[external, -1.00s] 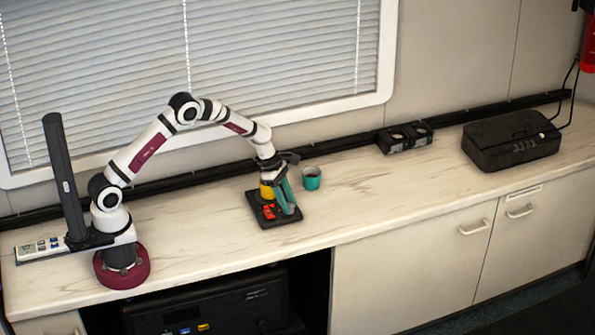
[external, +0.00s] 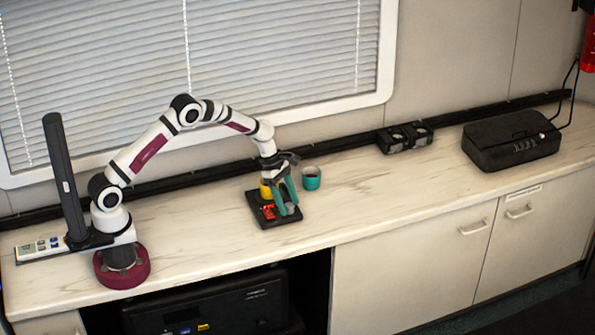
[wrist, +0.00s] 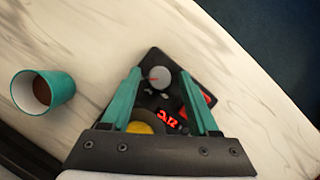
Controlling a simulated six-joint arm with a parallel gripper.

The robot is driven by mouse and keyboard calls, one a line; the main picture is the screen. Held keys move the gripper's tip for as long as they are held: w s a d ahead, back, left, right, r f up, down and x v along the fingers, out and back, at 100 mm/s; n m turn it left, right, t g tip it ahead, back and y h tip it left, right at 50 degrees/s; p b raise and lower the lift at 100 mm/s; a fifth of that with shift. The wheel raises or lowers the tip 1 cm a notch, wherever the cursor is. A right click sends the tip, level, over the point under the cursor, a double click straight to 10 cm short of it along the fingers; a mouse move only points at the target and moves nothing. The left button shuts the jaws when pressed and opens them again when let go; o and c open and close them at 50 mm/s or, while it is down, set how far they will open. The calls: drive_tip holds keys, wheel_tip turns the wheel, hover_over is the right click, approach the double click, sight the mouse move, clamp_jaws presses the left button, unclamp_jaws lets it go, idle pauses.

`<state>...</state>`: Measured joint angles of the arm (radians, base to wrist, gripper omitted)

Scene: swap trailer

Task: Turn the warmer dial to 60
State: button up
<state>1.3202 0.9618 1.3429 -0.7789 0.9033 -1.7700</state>
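The black warmer (external: 259,215) sits on the counter with a red lit display (external: 269,212) and a round grey dial (external: 290,208). My gripper (external: 286,206) points down at the warmer with teal fingers spread apart. In the wrist view my gripper (wrist: 160,75) has one fingertip on each side of the dial, with gaps showing. Contact cannot be told.
A yellow cup (external: 265,190) stands on the warmer behind the fingers. A teal cup (external: 311,179) with dark contents stands close to the right. Black devices (external: 405,137) and a black case (external: 511,140) lie farther right. The counter front is clear.

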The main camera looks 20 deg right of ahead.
drive_tip(key=v, duration=1.5)
drive_tip(key=shift+w+a+r, duration=0.15)
drive_tip(key=shift+w+r, duration=0.05)
drive_tip(key=shift+r, duration=0.15)
